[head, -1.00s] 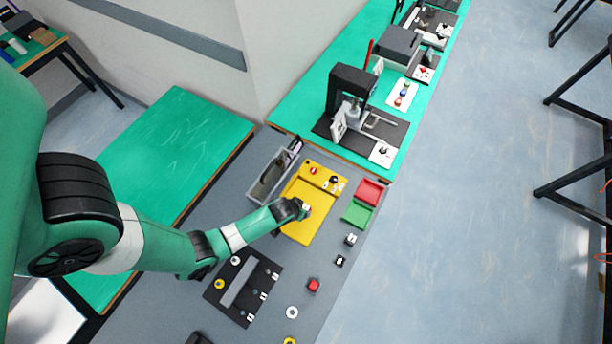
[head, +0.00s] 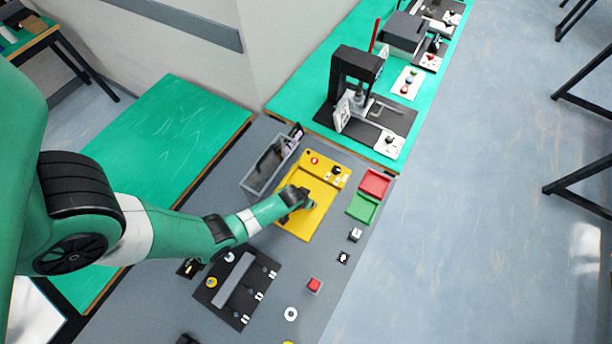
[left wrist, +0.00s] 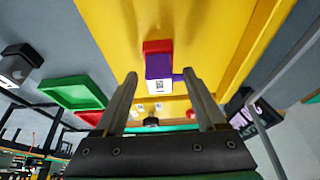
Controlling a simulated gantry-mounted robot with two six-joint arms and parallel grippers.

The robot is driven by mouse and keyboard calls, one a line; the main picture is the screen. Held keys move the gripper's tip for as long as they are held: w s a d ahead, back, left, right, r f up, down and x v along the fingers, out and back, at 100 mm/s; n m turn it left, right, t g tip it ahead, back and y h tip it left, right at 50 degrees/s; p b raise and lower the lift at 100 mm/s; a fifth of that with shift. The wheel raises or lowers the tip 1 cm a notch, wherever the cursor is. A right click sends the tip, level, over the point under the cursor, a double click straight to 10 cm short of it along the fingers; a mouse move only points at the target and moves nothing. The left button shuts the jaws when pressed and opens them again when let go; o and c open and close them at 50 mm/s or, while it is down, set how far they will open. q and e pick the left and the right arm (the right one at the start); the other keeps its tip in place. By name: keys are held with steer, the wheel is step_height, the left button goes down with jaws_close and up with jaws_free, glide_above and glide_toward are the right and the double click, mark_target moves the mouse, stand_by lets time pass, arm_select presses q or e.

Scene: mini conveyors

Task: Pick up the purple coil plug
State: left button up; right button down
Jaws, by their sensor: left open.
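The purple coil plug (left wrist: 158,66) shows in the left wrist view, with a red end and a white label bearing a dark code pattern. It is at the yellow tray (left wrist: 115,40), in line with the gap between my left fingers. My left gripper (left wrist: 161,74) is open, with one finger on each side of the gap; I cannot tell whether either finger touches the plug. In the head view my left gripper (head: 308,205) is low over the yellow tray (head: 297,226), and the plug is mostly hidden there. My right gripper is not in view.
Red (head: 374,182) and green (head: 361,208) trays stand right of the yellow one. A grey bin (head: 262,176) stands at its left. A black fixture plate (head: 228,308) and a red button block (head: 315,284) lie nearer on the grey table. A press machine (head: 350,85) stands behind.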

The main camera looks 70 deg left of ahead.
arm_select(q)
jaws_close()
steer(key=shift+r, duration=0.1)
stand_by(0.3)
steer(key=shift+r+p, duration=0.3)
steer(key=shift+r, duration=0.2)
step_height(320, 180, up, 3)
steer(key=shift+f+p, duration=0.1)
steer(key=shift+p, duration=0.65)
steer(key=s+d+r+p, duration=0.9)
steer(key=d+p, duration=0.1)
steer(key=p, duration=0.1)
steer(key=shift+s+d, duration=0.15)
steer(key=shift+d, duration=0.15)
